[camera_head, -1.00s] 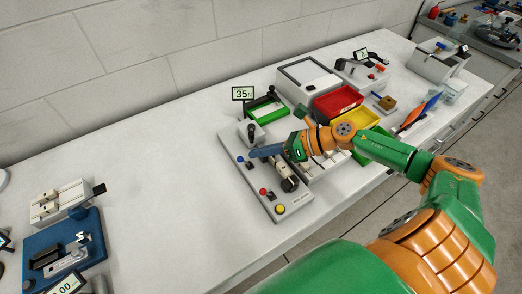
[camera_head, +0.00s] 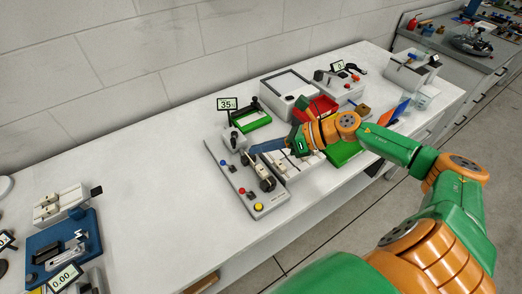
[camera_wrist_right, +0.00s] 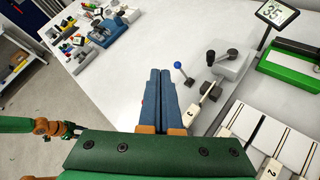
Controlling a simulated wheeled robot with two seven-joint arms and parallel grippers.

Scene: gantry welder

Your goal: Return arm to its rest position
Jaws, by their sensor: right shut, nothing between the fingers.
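My right gripper (camera_head: 254,150) reaches in from the right over the grey station with buttons (camera_head: 237,176). In the right wrist view its two blue fingers (camera_wrist_right: 163,100) lie side by side, shut with nothing between them. They are above the bench near a blue-knobbed lever (camera_wrist_right: 182,70) and a small grey fixture with a dark handle (camera_wrist_right: 232,62). My right arm (camera_head: 390,146) stretches across the bench's front edge, with its elbow at the right. My left gripper is not in the head view; a small green and orange arm part shows at the left of the wrist view.
A red bin (camera_head: 318,108) and a green bin (camera_head: 343,154) stand close to my right forearm. A "35" display (camera_head: 227,104) stands behind a green tray (camera_head: 250,121). A blue fixture (camera_head: 65,245) is at the left. The bench's middle left (camera_head: 145,170) is clear.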

